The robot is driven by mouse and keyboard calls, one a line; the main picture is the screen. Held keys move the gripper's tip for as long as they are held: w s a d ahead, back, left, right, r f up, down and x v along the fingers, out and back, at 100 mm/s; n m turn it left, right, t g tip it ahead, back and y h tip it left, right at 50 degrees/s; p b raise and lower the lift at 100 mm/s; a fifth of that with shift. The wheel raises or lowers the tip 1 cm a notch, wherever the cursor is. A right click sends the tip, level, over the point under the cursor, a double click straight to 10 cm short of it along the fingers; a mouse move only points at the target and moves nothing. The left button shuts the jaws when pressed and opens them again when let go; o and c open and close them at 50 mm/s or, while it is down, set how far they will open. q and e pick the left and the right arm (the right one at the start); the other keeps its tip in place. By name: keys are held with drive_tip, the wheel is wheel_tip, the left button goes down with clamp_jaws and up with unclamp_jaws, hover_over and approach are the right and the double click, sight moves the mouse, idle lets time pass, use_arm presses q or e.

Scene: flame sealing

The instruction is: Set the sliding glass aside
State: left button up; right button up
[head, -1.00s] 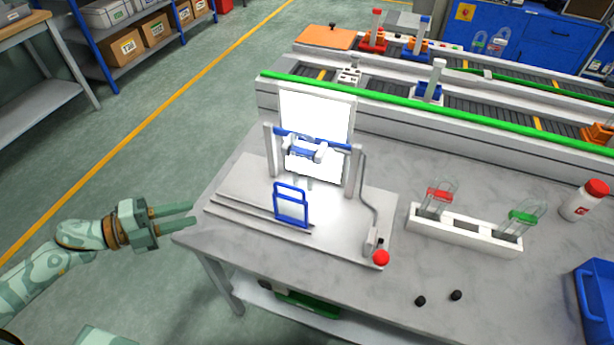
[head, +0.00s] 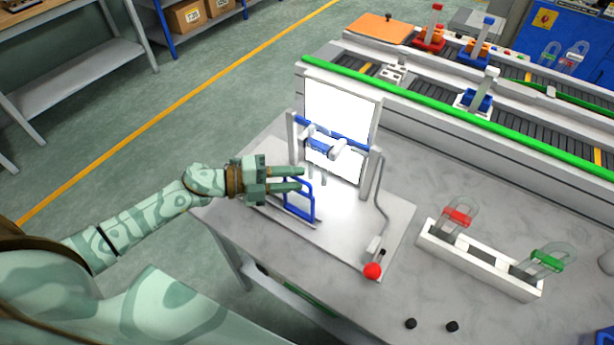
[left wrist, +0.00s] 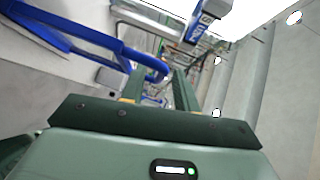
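The sliding glass, a pane in a blue frame with a handle loop on top (head: 313,207), stands upright on the base plate in front of the lit white panel. Its blue frame also shows in the left wrist view (left wrist: 85,37), reaching toward the fingers. My left gripper (head: 303,178) is at the upper left of the frame, with its two fingers apart and pointing right. In the left wrist view a blue bar end shows near the gap between the fingers (left wrist: 158,88); whether they touch it I cannot tell. My right gripper is not in view.
The burner stand with blue clamps (head: 345,135) rises just behind the glass. A red knob (head: 372,271) is at the plate's front right. A white rack (head: 475,262) holds red- and green-banded flasks. Two black caps (head: 411,323) lie in front. Bare tabletop (head: 300,265) lies front left.

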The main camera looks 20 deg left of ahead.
use_arm(q)
drive_tip(key=x, duration=0.3)
drive_tip(key=shift+w+d+f, duration=0.1)
drive_tip(key=shift+w+d, duration=0.1)
drive_tip(key=shift+c, duration=0.3)
clamp_jaws()
drive_tip(key=w+a+b, duration=0.2)
drive_tip(key=a+b, duration=0.6)
drive_tip(key=a, duration=0.9)
drive_tip(key=shift+w, duration=0.2)
drive_tip(key=shift+a, duration=0.1)
